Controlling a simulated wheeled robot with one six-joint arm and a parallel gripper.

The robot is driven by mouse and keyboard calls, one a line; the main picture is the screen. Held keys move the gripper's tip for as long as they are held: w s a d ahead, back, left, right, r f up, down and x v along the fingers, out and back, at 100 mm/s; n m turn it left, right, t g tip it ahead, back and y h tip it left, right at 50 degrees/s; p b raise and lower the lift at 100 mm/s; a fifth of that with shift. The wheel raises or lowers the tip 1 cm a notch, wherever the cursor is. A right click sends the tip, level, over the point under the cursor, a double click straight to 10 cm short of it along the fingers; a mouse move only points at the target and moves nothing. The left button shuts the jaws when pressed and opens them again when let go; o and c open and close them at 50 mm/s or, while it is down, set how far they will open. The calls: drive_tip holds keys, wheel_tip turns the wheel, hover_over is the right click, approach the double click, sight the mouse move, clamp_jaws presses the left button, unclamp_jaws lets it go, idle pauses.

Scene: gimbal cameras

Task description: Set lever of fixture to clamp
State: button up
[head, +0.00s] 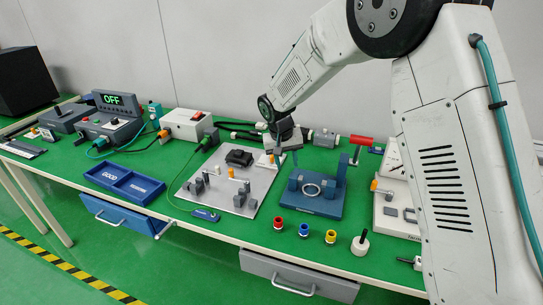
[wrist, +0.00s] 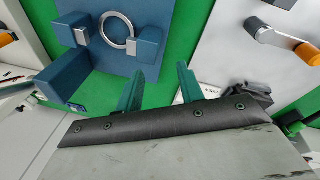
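A grey plate fixture (head: 262,183) lies mid-bench with grey blocks, a black part and a small orange-tipped lever (head: 247,186). In the wrist view this lever (wrist: 285,40) shows at the upper right, with a metal pivot and orange grip. Beside the plate stands a blue fixture (head: 318,205) with a metal ring between blue blocks and a red-handled arm (head: 361,140) on its column. The blue fixture also shows in the wrist view (wrist: 150,15). My gripper (head: 287,163) is above the gap between both fixtures. Its teal fingers (wrist: 160,72) are apart, with nothing between them.
Red, blue and yellow rings (head: 304,230) and a white knob-like part (head: 360,243) lie near the front edge. A white unit with an orange lever (head: 376,186) stands at the right. A blue divided tray (head: 127,169) and instruments are left. A white wall is behind.

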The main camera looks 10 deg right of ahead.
drive_tip(key=m+t, duration=0.1)
drive_tip(key=t, duration=0.1)
approach(272, 157)
drive_tip(key=s+f, duration=0.1)
drive_tip(key=d+f, duration=0.1)
drive_tip(key=s+f, duration=0.1)
drive_tip(key=f, duration=0.1)
drive_tip(key=shift+s+d, duration=0.35)
drive_tip(key=shift+s, duration=0.05)
drive_tip(key=shift+m+t+y, duration=0.4)
drive_tip(key=shift+m+t, duration=0.2)
drive_tip(key=shift+m, duration=0.3)
drive_tip(key=w+f, duration=0.2)
drive_tip(key=w, duration=0.1)
drive_tip(key=w+f, duration=0.2)
drive_tip(key=w, duration=0.1)
drive_tip(key=shift+f, duration=0.4)
clamp_jaws()
